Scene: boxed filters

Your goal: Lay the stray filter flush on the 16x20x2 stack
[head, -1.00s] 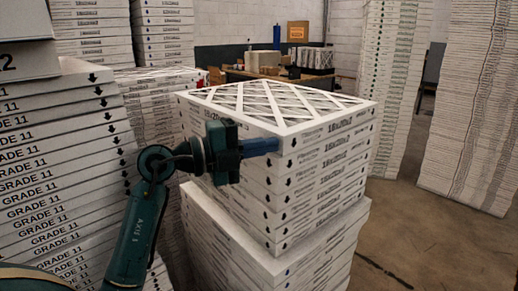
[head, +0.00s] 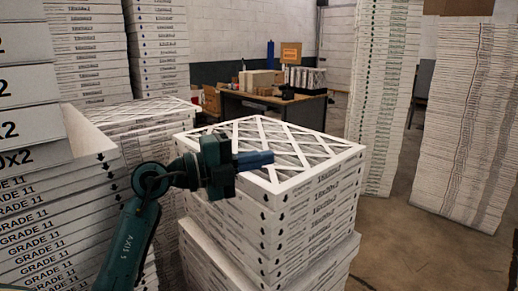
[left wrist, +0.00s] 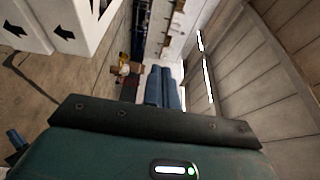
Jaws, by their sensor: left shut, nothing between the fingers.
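The 16x20x2 stack (head: 310,222) of white boxed filters stands in the middle of the head view. Its top filter (head: 283,187) shows a white lattice face and lies flat, its edges looking roughly in line with the boxes below. I see no separate loose filter, and cannot tell whether this top one is the stray. My left gripper (head: 270,159) appears above the stack's near left part, its blue fingers closed together and empty. The shut fingers also show in the left wrist view (left wrist: 165,88).
A GRADE 11 stack (head: 60,210) stands close on the left, beside my left arm. Tall stacks (head: 385,95) rise at the back right, with bare floor (head: 400,245) in front. A cluttered desk (head: 265,108) is behind.

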